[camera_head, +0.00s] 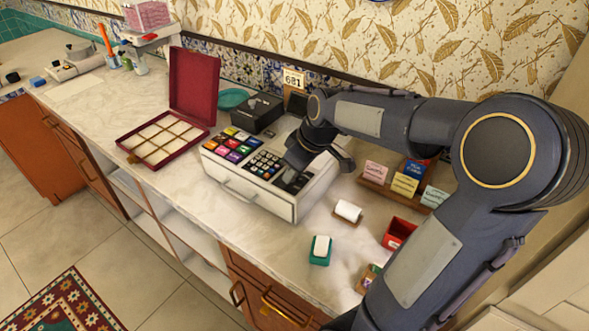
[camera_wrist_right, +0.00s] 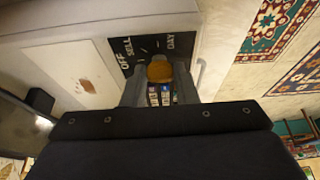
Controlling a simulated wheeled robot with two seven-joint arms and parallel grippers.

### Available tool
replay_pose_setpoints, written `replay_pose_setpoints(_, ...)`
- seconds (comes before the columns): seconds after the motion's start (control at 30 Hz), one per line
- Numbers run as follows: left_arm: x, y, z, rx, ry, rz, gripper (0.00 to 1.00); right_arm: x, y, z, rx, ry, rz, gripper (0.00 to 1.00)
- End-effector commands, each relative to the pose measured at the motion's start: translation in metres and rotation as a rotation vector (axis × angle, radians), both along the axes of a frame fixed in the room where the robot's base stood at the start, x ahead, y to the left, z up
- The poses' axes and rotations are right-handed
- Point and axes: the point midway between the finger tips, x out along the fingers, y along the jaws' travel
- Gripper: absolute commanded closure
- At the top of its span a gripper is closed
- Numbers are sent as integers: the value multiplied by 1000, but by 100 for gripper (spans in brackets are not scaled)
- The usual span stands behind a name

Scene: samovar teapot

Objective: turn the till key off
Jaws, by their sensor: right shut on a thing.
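The white till (camera_head: 275,200) stands on the counter, with coloured buttons and a keypad on its top. In the wrist view a black key plate (camera_wrist_right: 119,63) on the till is marked OFF, SELL and DAY. A rounded brass-coloured key (camera_wrist_right: 159,70) sits at the plate's edge between my right fingertips. My right gripper (camera_head: 301,160) is over the right part of the till's top, shut on the key; it also shows in the wrist view (camera_wrist_right: 159,84). The gripper hides the key in the head view, and I cannot tell which mark it points to. My left gripper is out of view.
An open dark red box (camera_head: 178,150) stands left of the till, and a black box (camera_head: 257,112) behind it. A card rack (camera_head: 405,184), a paper roll (camera_head: 348,211), a green holder (camera_head: 320,251) and a red tray (camera_head: 399,233) lie to the right. The front counter edge is clear.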

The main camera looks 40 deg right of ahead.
Motion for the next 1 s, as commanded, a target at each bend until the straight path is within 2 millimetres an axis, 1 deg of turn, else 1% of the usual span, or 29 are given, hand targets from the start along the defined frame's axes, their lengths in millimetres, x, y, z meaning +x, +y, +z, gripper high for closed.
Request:
replay_pose_setpoints(0.17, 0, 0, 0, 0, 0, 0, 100, 0, 0, 0, -2, 0, 1, 96)
replay_pose_setpoints(0.2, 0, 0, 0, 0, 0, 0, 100, 0, 0, 0, -2, 0, 1, 70)
replay_pose_setpoints(0.33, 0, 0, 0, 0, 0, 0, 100, 0, 0, 0, -1, 0, 1, 53)
replay_pose_setpoints(0.57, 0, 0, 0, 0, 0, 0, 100, 0, 0, 0, -1, 0, 0, 52)
replay_pose_setpoints(0.67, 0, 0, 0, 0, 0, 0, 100, -1, 0, 3, -1, -1, -1, 52)
replay_pose_setpoints(0.77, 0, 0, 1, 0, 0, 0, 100, -4, -2, 14, -2, -4, -1, 52)
replay_pose_setpoints(1.0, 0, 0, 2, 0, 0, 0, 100, -20, -6, 52, -1, -5, -1, 52)
